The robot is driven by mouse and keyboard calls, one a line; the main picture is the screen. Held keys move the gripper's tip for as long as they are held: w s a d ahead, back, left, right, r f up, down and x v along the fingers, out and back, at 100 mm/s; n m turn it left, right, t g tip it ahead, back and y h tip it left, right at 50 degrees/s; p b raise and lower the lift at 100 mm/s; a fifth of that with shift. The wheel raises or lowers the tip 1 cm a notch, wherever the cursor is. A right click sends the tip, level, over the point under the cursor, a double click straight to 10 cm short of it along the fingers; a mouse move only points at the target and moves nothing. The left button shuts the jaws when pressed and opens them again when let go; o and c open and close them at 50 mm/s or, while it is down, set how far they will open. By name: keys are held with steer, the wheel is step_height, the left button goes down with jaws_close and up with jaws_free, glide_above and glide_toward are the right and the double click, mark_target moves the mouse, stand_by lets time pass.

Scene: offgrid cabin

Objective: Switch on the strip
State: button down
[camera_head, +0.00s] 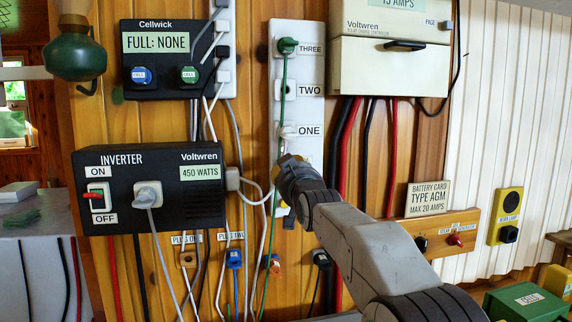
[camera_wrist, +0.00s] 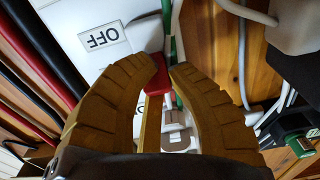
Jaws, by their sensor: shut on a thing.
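The white power strip (camera_head: 312,65) is mounted upright on the wooden wall, with sockets labelled THREE, TWO and ONE. A green plug (camera_head: 287,45) sits in socket THREE. My gripper (camera_head: 282,202) is at the strip's lower end and hides most of it. In the wrist view, my gripper's two fingers (camera_wrist: 168,66) close around a red switch piece (camera_wrist: 157,80) on the white strip, beside an OFF label (camera_wrist: 103,38) seen upside down. A green cord (camera_wrist: 167,35) passes close to the fingertips. The switch's tilt is hard to tell.
The black inverter (camera_head: 180,205), with its own red switch, is left of my gripper. White and green cords hang beside the strip. A charge controller box (camera_head: 390,70) is above right, with thick red and black cables (camera_head: 345,130) below.

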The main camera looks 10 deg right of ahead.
steer(key=shift+d, duration=0.25)
steer(key=c, duration=1.4)
jaws_free()
steer(key=shift+d, duration=0.15)
steer(key=o, duration=0.4)
steer(key=shift+s+a, duration=0.1)
steer(key=shift+a, duration=0.1)
steer(key=shift+s+f, duration=0.2)
steer(key=shift+s, duration=2.75)
steer(key=shift+s+f, duration=0.15)
steer(key=shift+s, duration=2.8)
steer(key=shift+s, duration=0.1)
